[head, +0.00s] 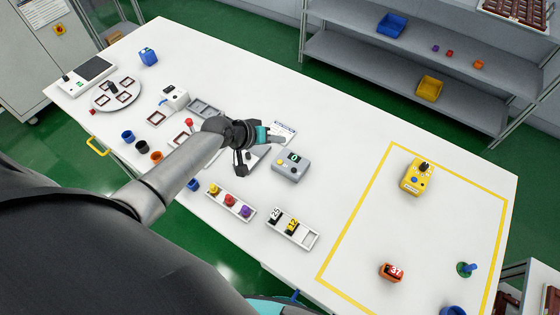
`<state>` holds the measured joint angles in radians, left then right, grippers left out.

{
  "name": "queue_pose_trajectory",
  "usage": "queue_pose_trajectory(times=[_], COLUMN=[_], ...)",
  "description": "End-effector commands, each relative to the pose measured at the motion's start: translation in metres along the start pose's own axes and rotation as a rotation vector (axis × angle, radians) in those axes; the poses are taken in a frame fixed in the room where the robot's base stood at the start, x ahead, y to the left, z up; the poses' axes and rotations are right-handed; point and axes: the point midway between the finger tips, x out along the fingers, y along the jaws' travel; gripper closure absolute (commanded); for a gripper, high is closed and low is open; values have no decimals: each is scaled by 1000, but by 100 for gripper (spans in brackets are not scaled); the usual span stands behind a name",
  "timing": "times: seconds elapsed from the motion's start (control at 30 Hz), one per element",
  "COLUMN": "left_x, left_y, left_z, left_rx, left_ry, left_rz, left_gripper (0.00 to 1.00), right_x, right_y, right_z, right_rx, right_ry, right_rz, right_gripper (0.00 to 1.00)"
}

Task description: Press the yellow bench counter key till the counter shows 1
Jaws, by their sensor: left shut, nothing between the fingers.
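The bench counter is a grey box (290,166) in the middle of the white table, with a small dark display (294,157) that seems to show a green 0. Small keys sit on its top face; they are too small for me to tell the yellow one surely. My left gripper (281,139) is shut and empty, just beyond the counter's upper left edge in the head view. I cannot tell its height above the table. My right gripper is not in view.
A tray of colored knobs (232,202) and a tray with number tags (292,232) lie nearer. A yellow box (415,178) with a dark top part stands inside a yellow-taped area at right. A red-and-orange block (391,272) reads 37.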

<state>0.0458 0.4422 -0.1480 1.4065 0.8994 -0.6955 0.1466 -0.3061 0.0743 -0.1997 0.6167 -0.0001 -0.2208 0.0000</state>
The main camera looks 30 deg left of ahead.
Motion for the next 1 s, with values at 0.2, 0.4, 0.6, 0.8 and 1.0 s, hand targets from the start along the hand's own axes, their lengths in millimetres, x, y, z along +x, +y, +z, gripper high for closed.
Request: queue_pose_trajectory(times=[0.2, 0.4, 0.6, 0.8, 1.0], left_x=[15, 32, 47, 57, 58], left_y=[-11, -23, -35, -42, -42], left_z=[12, 24, 35, 42, 42], left_rx=[-1, -1, -1, 0, 1], left_ry=[-1, -1, -1, -1, 0], left_rz=[0, 0, -1, -1, -1], left_gripper=[100, 100, 100, 100, 100], right_x=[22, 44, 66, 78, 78], right_y=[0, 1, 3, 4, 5], right_z=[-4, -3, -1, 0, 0], right_rx=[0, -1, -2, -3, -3], right_ry=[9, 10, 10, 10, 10], right_rz=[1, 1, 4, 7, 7], right_gripper=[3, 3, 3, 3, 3])
